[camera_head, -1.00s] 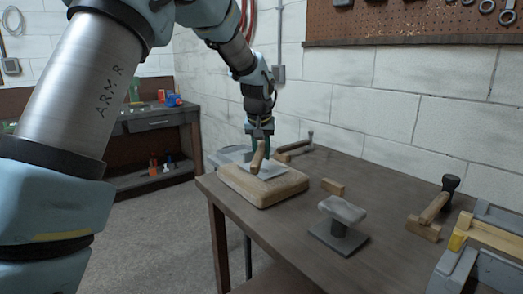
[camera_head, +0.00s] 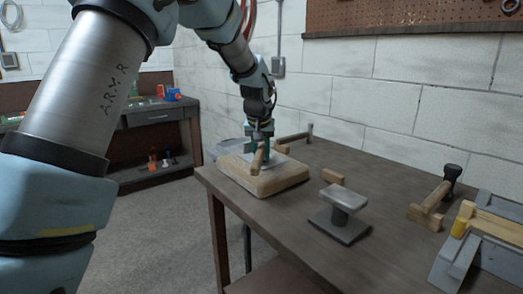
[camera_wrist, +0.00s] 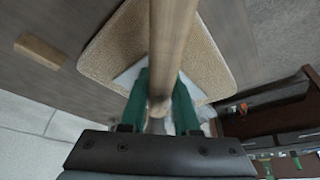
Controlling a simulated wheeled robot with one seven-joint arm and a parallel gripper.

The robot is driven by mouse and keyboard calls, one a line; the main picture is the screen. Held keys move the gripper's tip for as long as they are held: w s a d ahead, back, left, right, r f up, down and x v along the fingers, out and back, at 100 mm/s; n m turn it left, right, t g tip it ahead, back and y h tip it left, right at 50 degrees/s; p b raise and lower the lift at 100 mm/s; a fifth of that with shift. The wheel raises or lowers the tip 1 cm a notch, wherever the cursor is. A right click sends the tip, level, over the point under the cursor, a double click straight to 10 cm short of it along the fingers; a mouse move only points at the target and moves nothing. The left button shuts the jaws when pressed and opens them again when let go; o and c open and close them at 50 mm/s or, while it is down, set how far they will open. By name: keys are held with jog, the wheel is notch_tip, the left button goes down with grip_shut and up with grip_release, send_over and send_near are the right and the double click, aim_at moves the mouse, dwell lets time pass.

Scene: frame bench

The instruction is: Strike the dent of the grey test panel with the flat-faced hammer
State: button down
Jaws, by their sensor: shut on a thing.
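My gripper (camera_head: 259,146) is shut on the wooden handle (camera_head: 257,160) of a hammer. In the wrist view the handle (camera_wrist: 172,45) runs between the green fingers (camera_wrist: 160,100). The hammer's head is hidden, so I cannot tell its face. The grey test panel (camera_head: 270,164) lies on a tan, cushion-like pad (camera_head: 268,186), mostly covered by the handle and gripper. A pale corner of the panel (camera_wrist: 128,78) shows in the wrist view. The gripper is over the panel's far part; I cannot tell whether the hammer touches it. The dent is not visible.
A grey stand (camera_head: 344,200) with a flat top stands right of the pad. A black-headed hammer (camera_head: 437,196) rests at right, beside a grey-and-wood frame (camera_head: 485,235).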

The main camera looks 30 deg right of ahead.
aim_at(262, 145)
notch_tip(262, 145, up, 7)
jog(key=p, duration=0.6)
jog(key=shift+f, duration=0.25)
jog(key=shift+f+b, duration=0.8)
jog(key=shift+f, duration=0.8)
notch_tip(262, 145, down, 5)
jog(key=b, duration=0.3)
jog(key=shift+r, duration=0.1)
notch_tip(262, 145, up, 8)
jog(key=p, duration=0.5)
jog(key=shift+r+p, duration=0.1)
jog(key=shift+p, duration=0.25)
